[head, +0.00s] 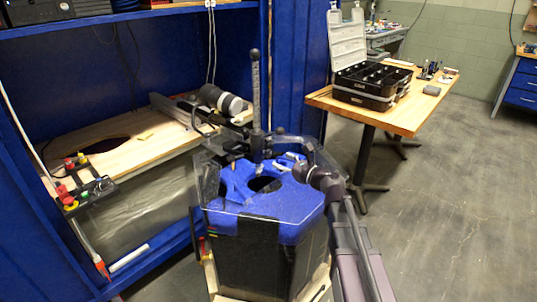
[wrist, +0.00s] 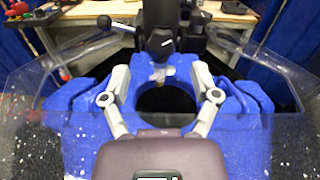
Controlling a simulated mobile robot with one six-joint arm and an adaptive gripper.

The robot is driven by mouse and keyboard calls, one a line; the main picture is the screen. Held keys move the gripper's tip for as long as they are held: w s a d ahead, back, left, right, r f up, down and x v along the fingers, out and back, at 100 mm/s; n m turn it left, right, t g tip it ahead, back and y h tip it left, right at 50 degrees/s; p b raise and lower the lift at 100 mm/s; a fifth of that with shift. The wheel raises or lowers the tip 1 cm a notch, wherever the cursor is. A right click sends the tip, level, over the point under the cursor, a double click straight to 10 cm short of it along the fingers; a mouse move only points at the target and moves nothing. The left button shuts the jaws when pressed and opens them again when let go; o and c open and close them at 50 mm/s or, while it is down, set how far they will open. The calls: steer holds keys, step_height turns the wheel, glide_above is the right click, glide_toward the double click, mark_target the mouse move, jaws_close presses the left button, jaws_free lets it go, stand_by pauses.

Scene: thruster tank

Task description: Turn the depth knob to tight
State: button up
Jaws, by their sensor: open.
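A dark upright post (head: 256,95) with a ball top rises behind the blue-topped tank (head: 300,225) in the head view. In the wrist view a black rounded knob with a light mark (wrist: 161,43) sits on the dark fitting straight ahead of my gripper (wrist: 160,72). It looks like the depth knob, but no label is readable. A black ball handle (wrist: 104,23) sticks out to its left. My gripper's two grey fingers are spread wide and empty, short of the knob and above the tank's round opening (wrist: 166,100). In the head view my gripper (head: 279,164) is small and partly lost against the blue top.
Clear plastic shields (wrist: 276,72) flank the tank top. A wooden workbench (head: 115,160) with red and yellow switches stands in the blue cabinet at left. A table (head: 408,112) with an open toolbox (head: 372,84) stands at right. The grey floor at right is clear.

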mark_target(269, 154)
steer(key=shift+x, duration=3.35)
jaws_close()
